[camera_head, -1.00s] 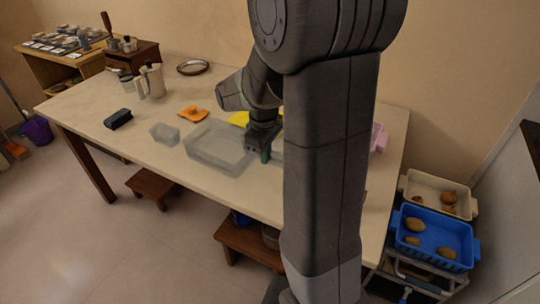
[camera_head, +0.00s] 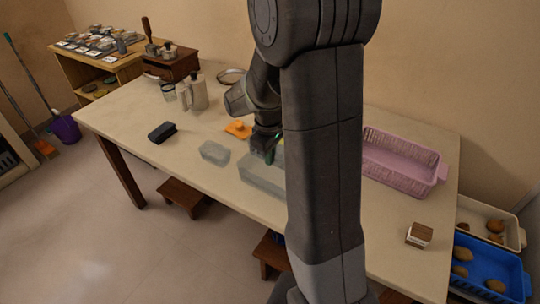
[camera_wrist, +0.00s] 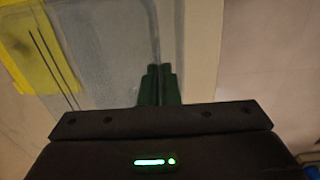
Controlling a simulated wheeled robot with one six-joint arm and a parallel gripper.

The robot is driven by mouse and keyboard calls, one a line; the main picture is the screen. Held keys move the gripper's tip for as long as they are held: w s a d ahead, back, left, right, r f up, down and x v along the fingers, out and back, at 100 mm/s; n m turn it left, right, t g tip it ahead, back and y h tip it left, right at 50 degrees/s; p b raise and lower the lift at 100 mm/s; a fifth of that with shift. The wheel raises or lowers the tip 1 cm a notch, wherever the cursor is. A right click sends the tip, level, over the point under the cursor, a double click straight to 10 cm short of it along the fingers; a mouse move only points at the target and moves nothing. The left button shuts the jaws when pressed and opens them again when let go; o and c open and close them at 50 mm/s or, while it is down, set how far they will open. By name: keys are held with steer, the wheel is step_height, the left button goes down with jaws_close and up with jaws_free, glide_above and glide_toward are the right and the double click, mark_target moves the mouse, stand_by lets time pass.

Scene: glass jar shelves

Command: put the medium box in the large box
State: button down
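The large box (camera_head: 258,178) is a clear, open glass box near the table's front edge; its right part is hidden behind my arm. A smaller clear box (camera_head: 214,152) stands to its left. My gripper (camera_head: 270,155) is low at the back of the large box in the head view. In the wrist view my green fingers (camera_wrist: 160,85) are close together on a thin glass wall, which I take as the medium box (camera_wrist: 110,55). Most of that box is hidden by my arm in the head view, so its height over the large box cannot be told.
An orange item (camera_head: 238,130) lies behind the boxes, and a yellow item (camera_wrist: 40,60) shows in the wrist view. A dark block (camera_head: 162,132) and metal pot (camera_head: 194,93) are left. A pink basket (camera_head: 395,165) and small wood-and-white block (camera_head: 419,235) are right. The right front is mostly clear.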

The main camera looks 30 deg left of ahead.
steer(key=shift+f, duration=0.1)
steer(key=shift+f+b, duration=2.65)
steer(key=shift+f, duration=1.05)
steer(key=c, duration=1.6)
jaws_free()
steer(key=shift+r, duration=0.1)
steer(key=shift+r+p, duration=3.2)
steer(key=shift+r, duration=0.75)
